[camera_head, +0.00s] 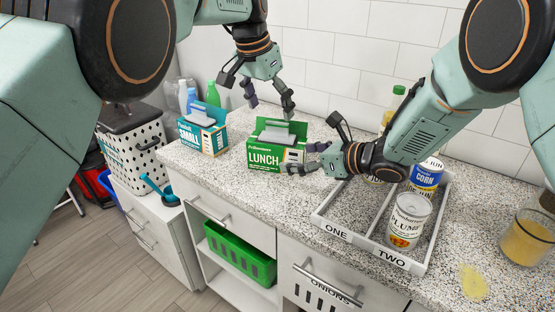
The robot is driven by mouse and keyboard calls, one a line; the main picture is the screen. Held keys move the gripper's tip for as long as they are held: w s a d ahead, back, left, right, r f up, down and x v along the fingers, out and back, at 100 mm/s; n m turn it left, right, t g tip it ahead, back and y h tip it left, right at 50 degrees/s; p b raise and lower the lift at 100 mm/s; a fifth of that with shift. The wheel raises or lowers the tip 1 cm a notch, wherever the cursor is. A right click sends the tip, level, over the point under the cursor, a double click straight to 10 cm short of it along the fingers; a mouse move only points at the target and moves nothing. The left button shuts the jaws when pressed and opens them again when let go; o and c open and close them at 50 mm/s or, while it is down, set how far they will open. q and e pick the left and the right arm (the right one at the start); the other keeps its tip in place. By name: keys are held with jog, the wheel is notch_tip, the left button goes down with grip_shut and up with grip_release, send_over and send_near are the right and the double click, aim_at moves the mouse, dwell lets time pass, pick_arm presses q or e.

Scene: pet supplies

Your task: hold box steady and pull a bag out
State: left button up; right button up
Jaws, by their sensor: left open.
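A green box labelled LUNCH (262,158) stands upright on the speckled counter, its top open. Pale grey bags (277,136) stick up out of its opening. My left gripper (268,98) is above the green box, fingers spread and pointing down, with nothing between them. My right gripper (325,145) is at the right side of the green box, its fingers spread apart. Its lower finger is close to the box's front right edge; I cannot tell whether it touches.
A blue box labelled SMALL (211,142) with grey bags stands left of the green box. A divided tray (341,229) marked ONE and TWO, holding cans (408,221), sits at the right. Bottles (213,94) stand behind. The counter's front edge (237,196) is near.

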aim_at(272, 157)
jog(key=x, duration=0.3)
jog(key=shift+a+f, duration=0.1)
jog(key=shift+a, duration=0.25)
jog(key=shift+d, duration=0.3)
jog(key=shift+a, duration=0.3)
jog(key=c, duration=0.4)
jog(key=shift+d, duration=0.25)
jog(key=c, duration=0.5)
jog(key=shift+a, duration=0.2)
jog(key=c, duration=0.6)
jog(key=shift+d, duration=0.15)
grip_shut()
jog(key=shift+c, duration=1.5)
grip_release()
